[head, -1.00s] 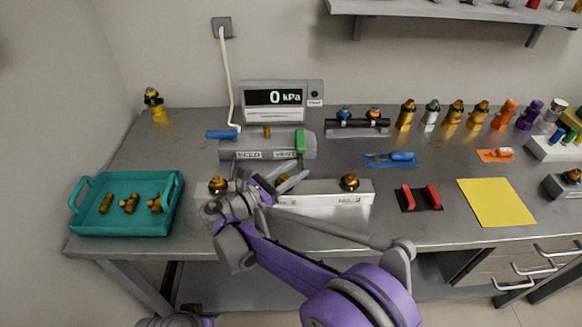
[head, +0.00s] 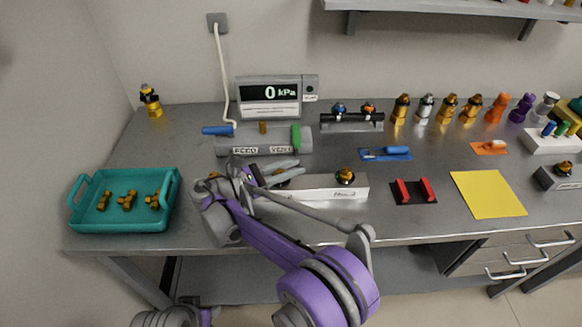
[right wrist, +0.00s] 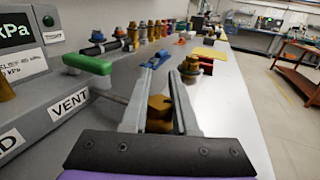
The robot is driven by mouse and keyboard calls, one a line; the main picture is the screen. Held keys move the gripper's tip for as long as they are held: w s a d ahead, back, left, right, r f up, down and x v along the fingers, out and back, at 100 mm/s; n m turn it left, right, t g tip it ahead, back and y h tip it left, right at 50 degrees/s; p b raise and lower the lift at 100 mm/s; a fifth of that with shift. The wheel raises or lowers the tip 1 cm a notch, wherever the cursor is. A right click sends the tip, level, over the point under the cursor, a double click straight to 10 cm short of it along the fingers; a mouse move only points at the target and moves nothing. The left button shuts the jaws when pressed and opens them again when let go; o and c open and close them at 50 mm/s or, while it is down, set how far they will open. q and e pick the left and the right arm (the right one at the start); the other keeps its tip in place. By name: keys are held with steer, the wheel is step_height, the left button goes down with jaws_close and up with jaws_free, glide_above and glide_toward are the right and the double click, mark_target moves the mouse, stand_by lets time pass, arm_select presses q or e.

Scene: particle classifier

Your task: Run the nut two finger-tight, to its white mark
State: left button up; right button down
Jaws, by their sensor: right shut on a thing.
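A pale bar (head: 318,189) lies along the front of the bench with brass fittings on it. The right-hand fitting (head: 345,176) stands clear. The middle fitting (head: 283,183), the nut by my gripper, is mostly covered by the fingers. The left one (head: 214,176) is partly behind my arm. My right gripper (head: 288,171) reaches over the middle of the bar. In the right wrist view the brass nut (right wrist: 159,108) sits between its two grey fingers, and the gripper is shut on it. I cannot make out a white mark.
A teal tray (head: 120,222) is at left. A red-and-black holder (head: 414,191) and a yellow sheet (head: 488,193) lie at right.

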steer(key=c, duration=0.7)
jaws_free()
steer(key=v, duration=1)
steer(key=shift+s+a, duration=0.1)
steer(key=shift+a, duration=0.3)
